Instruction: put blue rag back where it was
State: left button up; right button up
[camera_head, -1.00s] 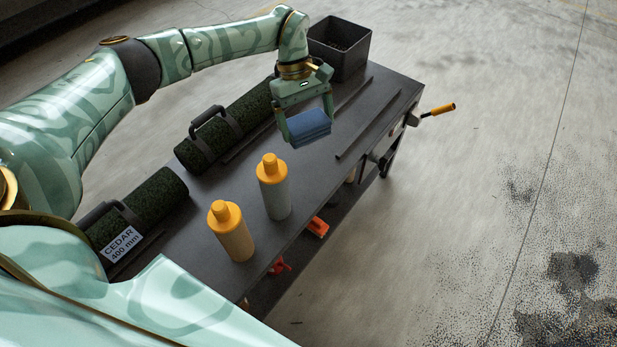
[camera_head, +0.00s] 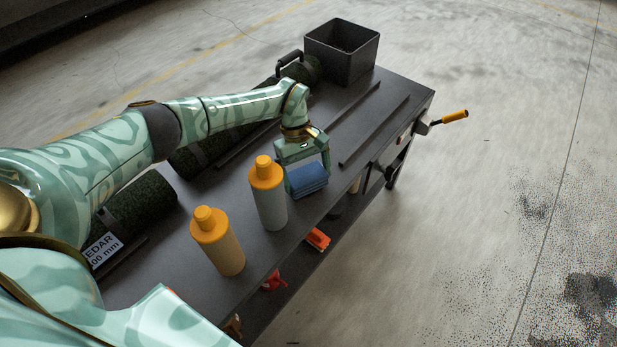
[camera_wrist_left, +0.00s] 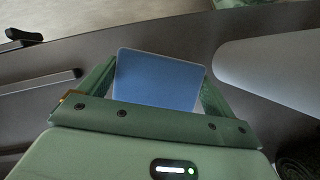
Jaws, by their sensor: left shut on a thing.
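The blue rag (camera_head: 308,181) is a folded block between the fingers of my left gripper (camera_head: 306,184). The gripper is shut on it, low over the front part of the dark bench (camera_head: 350,187), just right of the grey bottle. In the left wrist view the rag (camera_wrist_left: 158,80) fills the space between the two green fingers (camera_wrist_left: 157,88). I cannot tell whether the rag touches the bench top. My right gripper is not in view.
A grey bottle (camera_head: 270,203) and a tan bottle (camera_head: 225,252), both with orange caps, stand left of the rag. Turf rolls (camera_head: 137,208) lie along the back. A black bin (camera_head: 342,62) stands at the far end. Thin rails (camera_head: 375,132) lie on the bench. An orange-handled crank (camera_head: 454,116) sticks out right.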

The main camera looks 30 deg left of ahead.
pick_arm(q)
jog(key=shift+f, duration=0.8)
jog(key=shift+r, duration=0.1)
jog(key=shift+c, duration=0.3)
jog(key=o, duration=0.7)
jog(key=shift+w+a+r, duration=0.1)
jog(key=shift+r, duration=0.15)
jog(key=p+v, duration=0.2)
jog(key=v, duration=0.9)
jog(key=shift+r, duration=0.3)
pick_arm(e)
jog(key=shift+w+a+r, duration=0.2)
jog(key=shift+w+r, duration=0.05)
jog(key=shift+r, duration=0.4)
